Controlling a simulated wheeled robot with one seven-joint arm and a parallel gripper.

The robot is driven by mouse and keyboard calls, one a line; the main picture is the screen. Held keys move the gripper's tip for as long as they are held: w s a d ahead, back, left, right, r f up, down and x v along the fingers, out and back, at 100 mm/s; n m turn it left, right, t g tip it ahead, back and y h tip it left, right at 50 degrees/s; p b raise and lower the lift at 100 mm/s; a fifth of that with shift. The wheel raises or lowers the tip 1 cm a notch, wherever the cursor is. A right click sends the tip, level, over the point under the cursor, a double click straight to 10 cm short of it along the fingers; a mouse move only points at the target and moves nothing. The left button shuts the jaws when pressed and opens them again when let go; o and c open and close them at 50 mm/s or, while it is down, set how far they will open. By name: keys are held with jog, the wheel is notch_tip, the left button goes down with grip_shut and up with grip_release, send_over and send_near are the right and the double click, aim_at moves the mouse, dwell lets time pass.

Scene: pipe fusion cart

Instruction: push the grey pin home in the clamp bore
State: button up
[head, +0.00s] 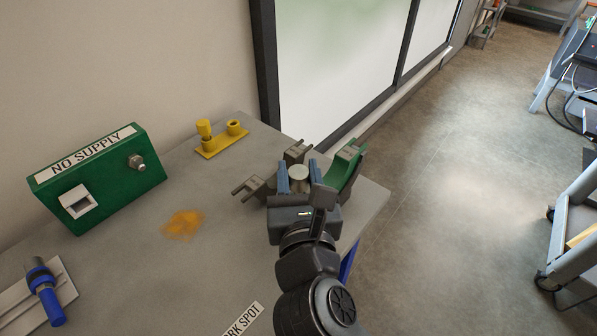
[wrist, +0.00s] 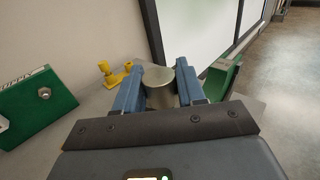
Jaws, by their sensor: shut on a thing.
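The grey pin (head: 299,181) is a short round cylinder with a pale flat top. It stands between the blue fingers of my gripper (head: 298,174). In the wrist view the pin (wrist: 159,76) shows upright between both fingers, and my gripper (wrist: 158,72) is shut on it. The clamp (head: 255,188) shows as grey pronged parts around the fingers, with a green curved jaw (head: 347,170) on the right. The green jaw also shows in the wrist view (wrist: 222,80). The bore and the pin's lower end are hidden, so I cannot tell how deep the pin sits.
A yellow fixture (head: 222,145) with two posts stands behind on the grey bench (head: 215,260). A green NO SUPPLY box (head: 97,178) stands at left. A blue and black part (head: 45,290) lies on a pale plate. An orange patch (head: 183,223) marks the bench.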

jog(key=shift+f+b, duration=1.05)
jog(key=shift+f, duration=0.5)
jog(key=o, duration=1.2)
jog(key=shift+c, duration=0.2)
jog(key=shift+s, duration=0.1)
jog(key=s+d+b, duration=0.1)
jog(key=s, duration=0.6)
jog(key=shift+s, duration=0.25)
